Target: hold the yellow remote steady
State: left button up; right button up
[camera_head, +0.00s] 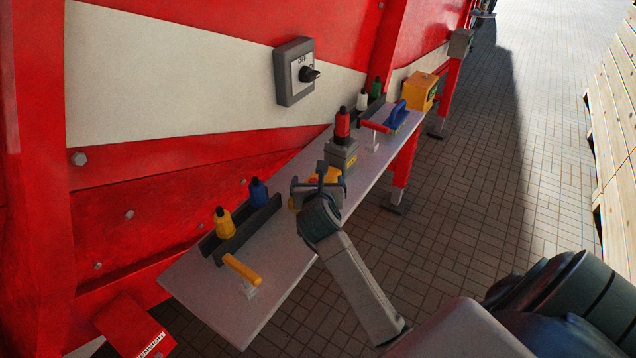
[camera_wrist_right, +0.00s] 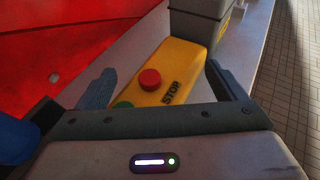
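The yellow remote (camera_wrist_right: 186,72) lies on the grey shelf, with a red button, a green button partly hidden by my gripper, and the word STOP. In the head view its yellow body (camera_head: 333,173) shows only in part behind my right gripper (camera_head: 319,184). In the right wrist view my right gripper (camera_wrist_right: 160,80) is open, with one finger on each side of the remote. The fingers look apart from the remote's sides; I cannot tell whether they touch it. My left gripper is not in view.
A grey box (camera_head: 342,157) with a red bottle (camera_head: 342,124) stands just behind the remote. Blue (camera_head: 258,191) and yellow (camera_head: 225,223) bottles sit in a dark rack at the near left. A yellow-handled tool (camera_head: 242,269) lies at the front. The red machine wall borders the shelf.

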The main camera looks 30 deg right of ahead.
jog(key=shift+s+a, duration=0.1)
jog(key=c, duration=1.8)
jog(key=shift+f, duration=0.1)
grip_shut()
jog(key=shift+f, duration=0.15)
jog(key=o, duration=0.9)
grip_release()
jog(key=shift+s, duration=0.1)
jog(key=shift+s+a, duration=0.2)
jog(key=shift+s, duration=0.05)
jog(key=r+v, duration=0.1)
jog(key=v, duration=1)
